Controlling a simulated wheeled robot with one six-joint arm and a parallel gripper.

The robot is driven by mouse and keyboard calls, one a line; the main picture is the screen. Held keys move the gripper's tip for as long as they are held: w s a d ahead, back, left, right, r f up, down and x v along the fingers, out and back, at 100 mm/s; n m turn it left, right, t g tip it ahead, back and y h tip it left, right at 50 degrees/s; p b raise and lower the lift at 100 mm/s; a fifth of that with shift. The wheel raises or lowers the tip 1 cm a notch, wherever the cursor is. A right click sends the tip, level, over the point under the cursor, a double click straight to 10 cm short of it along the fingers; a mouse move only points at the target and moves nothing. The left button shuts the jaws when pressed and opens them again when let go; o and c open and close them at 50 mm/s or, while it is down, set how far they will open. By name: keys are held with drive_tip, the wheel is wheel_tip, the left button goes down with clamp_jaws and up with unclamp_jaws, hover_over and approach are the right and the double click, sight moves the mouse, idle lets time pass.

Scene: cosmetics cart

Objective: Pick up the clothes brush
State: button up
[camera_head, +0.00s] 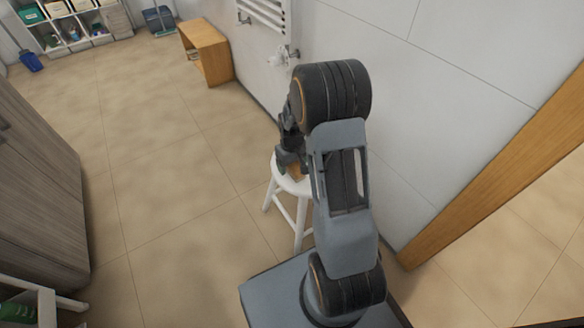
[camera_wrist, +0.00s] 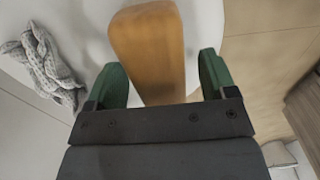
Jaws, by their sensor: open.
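The clothes brush (camera_wrist: 150,50) shows in the wrist view as a smooth wooden piece with a rounded end, lying on the round white stool (camera_wrist: 205,18). My gripper (camera_wrist: 162,75) is open, with one green finger on each side of the brush. Small gaps show between the fingers and the wood, and the dark gripper body hides the brush's near end. In the head view, my gripper (camera_head: 291,160) is at the stool seat (camera_head: 284,186), where a small brown part of the brush (camera_head: 296,172) shows. My arm hides the rest.
A grey knitted cloth (camera_wrist: 45,65) is left of the brush in the wrist view. The wall (camera_head: 410,130) with a towel radiator (camera_head: 268,12) is close behind the stool. A wooden bench (camera_head: 206,50) stands farther back. Open tiled floor (camera_head: 165,150) lies left of the stool.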

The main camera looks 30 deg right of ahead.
drive_tip(key=c, duration=1.2)
drive_tip(key=shift+o, duration=0.2)
drive_tip(key=shift+r, duration=0.1)
drive_tip(key=shift+r+p, duration=0.45)
drive_tip(key=shift+r, duration=0.1)
wheel_tip(320, 180, up, 3)
drive_tip(key=shift+f+p, duration=0.2)
drive_tip(key=shift+p, duration=0.65)
drive_tip(key=s+r+p, duration=0.1)
drive_tip(key=r, duration=0.1)
drive_tip(key=s+r+p, duration=0.1)
drive_tip(key=s+r, duration=0.1)
drive_tip(key=s+a+r, duration=0.1)
drive_tip(key=s+r, duration=0.1)
drive_tip(key=shift+s+r+p, duration=0.15)
drive_tip(key=shift+s+p, duration=0.1)
drive_tip(key=shift+p, duration=0.15)
drive_tip(key=s+a+r+p, duration=0.1)
drive_tip(key=s+r+p, duration=0.1)
drive_tip(key=s, duration=0.6)
drive_tip(key=shift+s+a+r, duration=0.15)
drive_tip(key=shift+a+r, duration=0.25)
drive_tip(key=shift+r, duration=0.05)
